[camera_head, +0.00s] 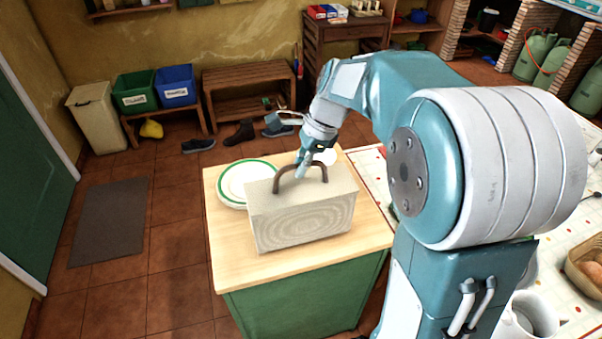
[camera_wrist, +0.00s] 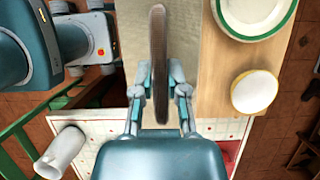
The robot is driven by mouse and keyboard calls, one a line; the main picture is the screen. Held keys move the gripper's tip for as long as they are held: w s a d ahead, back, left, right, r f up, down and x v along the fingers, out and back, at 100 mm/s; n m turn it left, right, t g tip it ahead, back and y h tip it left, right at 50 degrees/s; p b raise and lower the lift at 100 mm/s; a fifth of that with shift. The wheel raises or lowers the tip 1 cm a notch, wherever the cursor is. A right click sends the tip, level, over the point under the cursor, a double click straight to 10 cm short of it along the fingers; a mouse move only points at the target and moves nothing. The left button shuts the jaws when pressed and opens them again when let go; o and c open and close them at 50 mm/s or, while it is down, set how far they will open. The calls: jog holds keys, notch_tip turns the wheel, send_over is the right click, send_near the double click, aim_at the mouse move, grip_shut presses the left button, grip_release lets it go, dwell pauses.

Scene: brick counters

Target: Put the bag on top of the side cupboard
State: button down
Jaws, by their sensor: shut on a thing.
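The bag (camera_head: 302,214) is a pale beige box shape with a wood-like pattern and a brown arched handle (camera_wrist: 158,40). It is upright over the light wooden top of the green side cupboard (camera_head: 290,305). I cannot tell for sure whether its base touches the top or hangs just above it. My gripper (camera_head: 304,168) is above the bag, with its fingers on either side of the handle. In the wrist view my gripper (camera_wrist: 160,92) is shut on the handle. The bag's far side is hidden in the head view.
A green-rimmed plate (camera_head: 232,181) lies behind the bag, on the left. A white round dish (camera_wrist: 254,91) is beside it. A counter with a checked cloth (camera_head: 372,168) adjoins on the right, with a white jug (camera_head: 535,316). Floor at left is clear around a mat (camera_head: 110,220).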

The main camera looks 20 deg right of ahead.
aim_at(301, 200)
jog(key=shift+d+f, duration=0.2)
jog(key=shift+f, duration=1.05)
jog(key=c, duration=0.7)
grip_release()
jog(key=shift+f, duration=0.1)
